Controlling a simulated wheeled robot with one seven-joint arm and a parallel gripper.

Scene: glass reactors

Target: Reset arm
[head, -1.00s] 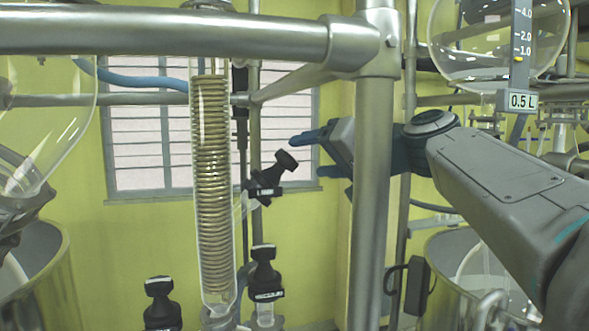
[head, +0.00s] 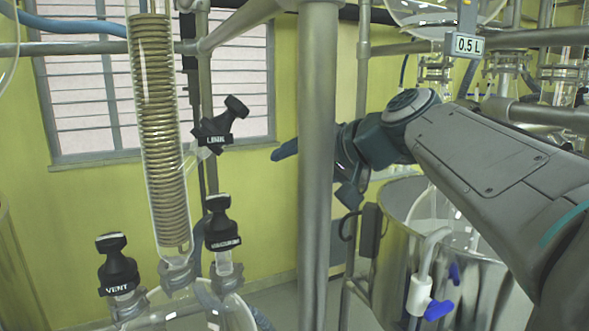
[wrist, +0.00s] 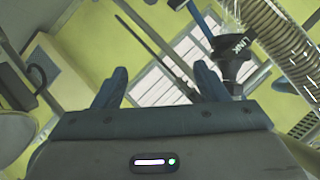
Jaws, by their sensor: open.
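My gripper shows in the wrist view (wrist: 160,88) with its two blue fingers spread apart and nothing between them. In the head view one blue fingertip (head: 285,150) sticks out to the left of a thick metal post (head: 318,190), which hides part of the gripper. My grey arm comes in from the right. The black LINK valve (head: 219,128) is left of the fingertip, apart from it in the picture. In the wrist view the LINK valve (wrist: 232,52) is beyond the right finger.
A coiled glass condenser (head: 157,130) stands left, with the VENT valve (head: 117,266) and another black valve (head: 221,225) below. A steel vessel (head: 400,215) with a blue-handled tap (head: 438,308) stands lower right. Metal rails cross above. A barred window (head: 100,85) is behind.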

